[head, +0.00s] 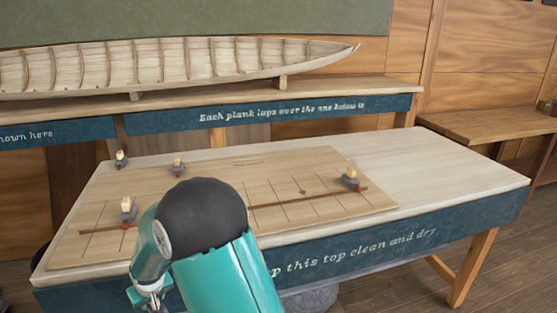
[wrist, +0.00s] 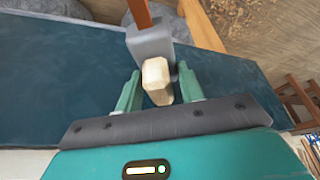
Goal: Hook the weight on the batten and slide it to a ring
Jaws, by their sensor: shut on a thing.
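My gripper (wrist: 158,88) is shut on the pale wooden knob of a grey weight (wrist: 150,42) in the wrist view. A flat red-brown hook (wrist: 138,12) sticks out of the weight's far end. In the head view my gripper (head: 150,294) is low at the left, by the table's front side; the held weight cannot be made out there. The thin brown batten (head: 290,201) runs across the board (head: 220,165), its middle hidden by my arm. One weight (head: 128,211) stands at its left part, another (head: 350,180) near its right end. I cannot clearly identify a ring.
Two more weights (head: 121,160) (head: 177,168) stand at the board's back left. The table's right part (head: 430,165) is bare. A model hull (head: 180,65) rests on a shelf behind. The table's blue front (head: 400,240) is close to my arm.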

